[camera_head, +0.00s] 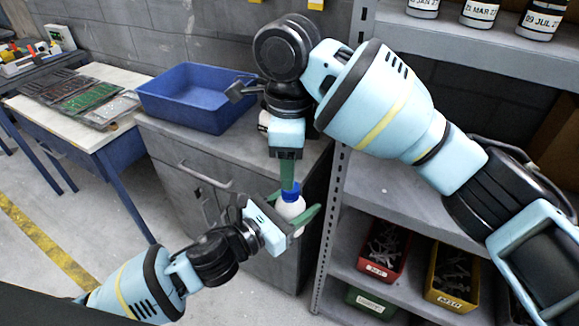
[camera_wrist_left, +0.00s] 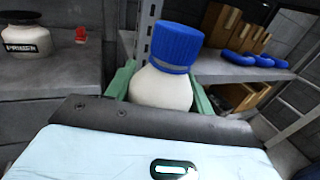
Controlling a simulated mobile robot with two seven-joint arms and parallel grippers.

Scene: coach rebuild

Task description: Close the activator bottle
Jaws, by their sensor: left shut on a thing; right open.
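The activator bottle is white (camera_head: 290,208) with a blue cap (camera_head: 292,190). My left gripper (camera_head: 299,215) is shut on the bottle's body and holds it roughly upright in front of the grey cabinet. In the left wrist view the bottle (camera_wrist_left: 160,90) stands between the green fingers. There the blue cap (camera_wrist_left: 177,48) sits on its neck, with a grey band at its lower edge. My right gripper (camera_head: 288,172) points down from above, its green fingers just over the cap in the head view. Its fingers overlap there, and I cannot tell whether they touch the cap.
A blue bin (camera_head: 195,115) stands on the grey cabinet. A metal shelf at the right holds a red bin (camera_head: 376,272) and a yellow bin (camera_head: 441,293). A white workbench (camera_head: 120,74) stands at the left. The left wrist view shows a PRIMER jar (camera_wrist_left: 27,42).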

